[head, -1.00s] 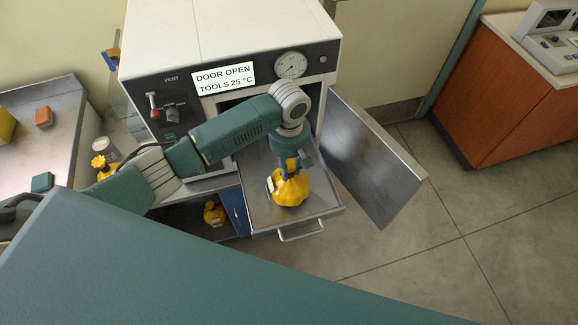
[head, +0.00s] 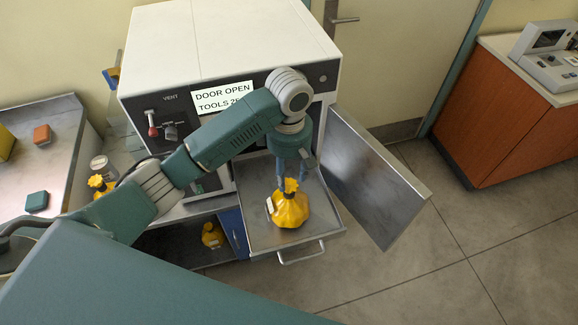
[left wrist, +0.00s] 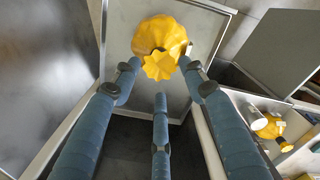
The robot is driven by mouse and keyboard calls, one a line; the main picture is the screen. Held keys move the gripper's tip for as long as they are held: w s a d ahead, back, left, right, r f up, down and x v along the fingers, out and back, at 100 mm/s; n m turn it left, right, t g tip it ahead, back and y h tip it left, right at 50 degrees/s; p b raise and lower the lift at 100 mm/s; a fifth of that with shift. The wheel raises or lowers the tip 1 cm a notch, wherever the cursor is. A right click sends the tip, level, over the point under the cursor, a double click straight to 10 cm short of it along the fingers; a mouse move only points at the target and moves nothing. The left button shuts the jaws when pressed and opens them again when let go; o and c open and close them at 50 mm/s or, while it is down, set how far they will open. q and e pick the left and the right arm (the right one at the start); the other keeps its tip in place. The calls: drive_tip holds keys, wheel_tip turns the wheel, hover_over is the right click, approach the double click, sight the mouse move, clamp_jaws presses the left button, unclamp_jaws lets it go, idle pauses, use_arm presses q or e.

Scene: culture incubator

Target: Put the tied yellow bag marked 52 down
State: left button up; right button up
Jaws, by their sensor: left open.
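A tied yellow bag (head: 290,209) with a small white tag stands upright on the pulled-out metal tray (head: 250,238) of the incubator (head: 225,45); I cannot read its number. My left gripper (head: 292,180) is open, just above and behind the bag's tied neck. In the left wrist view, the bag (left wrist: 158,36) lies beyond the spread fingertips of the left gripper (left wrist: 158,78), with nothing held between them. The tray (left wrist: 205,25) shows around it. My right gripper is not in view.
The open incubator door (head: 370,180) stands right of the tray. Other yellow bags are on the shelf below (head: 212,236) and by the left counter (head: 98,184). An orange cabinet (head: 500,120) stands at right. Floor in front of the tray is clear.

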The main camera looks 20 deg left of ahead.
use_arm(q)
wheel_tip(320, 180, up, 5)
drive_tip(key=shift+r, duration=0.1)
idle(0.6)
